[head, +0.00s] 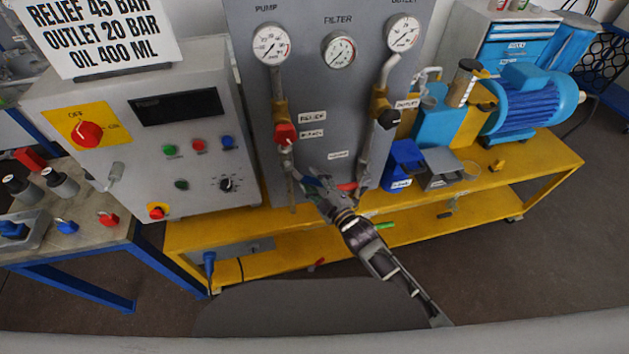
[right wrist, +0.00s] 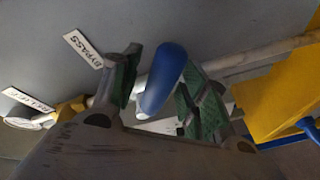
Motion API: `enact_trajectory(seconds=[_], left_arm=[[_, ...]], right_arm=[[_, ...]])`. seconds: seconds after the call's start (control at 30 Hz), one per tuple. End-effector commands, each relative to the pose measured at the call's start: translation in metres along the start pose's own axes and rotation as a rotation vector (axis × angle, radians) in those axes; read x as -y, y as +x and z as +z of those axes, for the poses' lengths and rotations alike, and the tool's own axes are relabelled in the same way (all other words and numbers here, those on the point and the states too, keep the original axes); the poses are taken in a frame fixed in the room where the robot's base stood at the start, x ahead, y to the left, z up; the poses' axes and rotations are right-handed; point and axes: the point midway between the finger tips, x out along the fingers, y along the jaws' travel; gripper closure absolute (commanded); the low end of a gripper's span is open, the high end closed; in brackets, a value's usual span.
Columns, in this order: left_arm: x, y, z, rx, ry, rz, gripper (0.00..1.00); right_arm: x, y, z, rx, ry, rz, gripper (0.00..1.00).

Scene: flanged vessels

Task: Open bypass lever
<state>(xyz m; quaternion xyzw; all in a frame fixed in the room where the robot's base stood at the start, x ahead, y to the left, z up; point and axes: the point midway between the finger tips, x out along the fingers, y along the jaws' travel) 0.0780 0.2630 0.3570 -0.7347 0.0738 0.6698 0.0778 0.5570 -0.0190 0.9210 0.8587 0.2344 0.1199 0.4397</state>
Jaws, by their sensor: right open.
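The bypass lever (right wrist: 162,80) has a rounded blue handle and stands between my right gripper's two fingers in the right wrist view. A white tag reading BYPASS (right wrist: 83,50) is on the grey panel beside it. My right gripper (right wrist: 158,88) is open, with a green-padded finger on each side of the blue handle; I cannot tell whether either pad touches it. In the head view my right gripper (head: 322,188) is at the lower pipe of the panel and hides most of the lever. My left gripper is not in view.
The grey panel (head: 335,110) carries gauges and a red-handled valve (head: 285,133) above my gripper. A control box (head: 140,140) stands to the left. A blue bin (head: 402,165) and a blue motor (head: 522,100) are on the yellow bench (head: 500,190) to the right.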

Motion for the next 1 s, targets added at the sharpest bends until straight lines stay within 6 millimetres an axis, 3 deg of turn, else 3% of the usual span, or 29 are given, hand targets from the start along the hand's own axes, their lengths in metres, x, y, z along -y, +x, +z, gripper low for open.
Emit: enact_trajectory(seconds=[0.2, 0.57, 1.0], left_arm=[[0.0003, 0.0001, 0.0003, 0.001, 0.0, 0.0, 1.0], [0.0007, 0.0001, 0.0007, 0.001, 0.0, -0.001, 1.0], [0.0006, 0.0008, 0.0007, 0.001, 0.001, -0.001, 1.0]], right_arm=[[0.0, 0.0001, 0.0, 0.0, 0.0, 0.0, 0.56], [0.0, -0.0001, 0.0001, 0.0, -0.001, 0.0, 1.0], [-0.0008, -0.0021, 0.0036, -0.002, 0.01, 0.003, 1.0]])
